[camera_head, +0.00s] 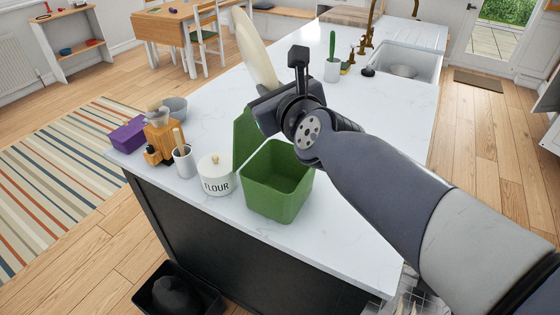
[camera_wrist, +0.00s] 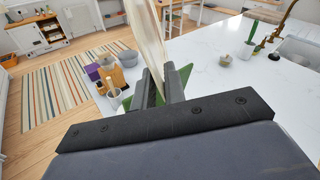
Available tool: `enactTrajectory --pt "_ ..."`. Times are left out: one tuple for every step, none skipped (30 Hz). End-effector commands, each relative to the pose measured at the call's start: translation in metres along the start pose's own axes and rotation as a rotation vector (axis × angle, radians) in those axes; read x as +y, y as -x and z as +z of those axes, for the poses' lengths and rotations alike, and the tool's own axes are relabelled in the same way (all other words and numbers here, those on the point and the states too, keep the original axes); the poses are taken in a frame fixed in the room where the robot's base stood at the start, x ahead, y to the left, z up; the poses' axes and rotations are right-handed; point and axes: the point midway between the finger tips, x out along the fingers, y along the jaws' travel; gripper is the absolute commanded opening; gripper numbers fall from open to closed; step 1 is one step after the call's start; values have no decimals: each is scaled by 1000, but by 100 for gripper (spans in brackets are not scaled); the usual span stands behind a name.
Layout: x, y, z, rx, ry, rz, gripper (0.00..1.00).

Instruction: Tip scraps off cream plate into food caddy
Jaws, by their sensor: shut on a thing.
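The cream plate (camera_head: 255,48) is tilted up nearly on edge above the counter. My gripper (camera_head: 270,88) is shut on its lower rim; the wrist view shows the plate (camera_wrist: 148,42) rising between the two fingers (camera_wrist: 160,88). I see no scraps on the plate's visible side. The green food caddy (camera_head: 268,195) stands open on the counter, its lid (camera_head: 246,138) raised at the back. The caddy's mouth is below my gripper and nearer the head camera. In the wrist view a green part (camera_wrist: 184,76) shows behind the fingers; the rest is hidden.
A sink (camera_head: 405,65) is at the back right.

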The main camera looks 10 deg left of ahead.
Motion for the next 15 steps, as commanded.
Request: enactTrajectory --pt "-1 0 -1 -5 -7 -2 0" --pt "-1 0 -2 -5 -11 -1 0" --pt "-2 0 -2 -5 -16 0 0" --pt "-2 0 -3 -5 -21 1 0" --pt "-2 0 -3 -5 -25 2 0" --pt "-3 0 -4 -4 -31 2 0" --pt "-4 0 -4 -4 -35 2 0" --pt "-4 0 -4 -4 -38 3 0" --pt "-5 -1 -5 -3 -43 3 0" --pt "-5 -1 -5 -3 -47 4 0" --pt "-5 -1 -6 -4 -51 5 0" --pt "-6 -1 -6 -4 -57 5 0" --pt "-6 -1 -6 -5 -61 6 0" --pt "-7 -1 -7 -5 -65 7 0" --pt "-7 -1 -8 -4 -71 8 0"
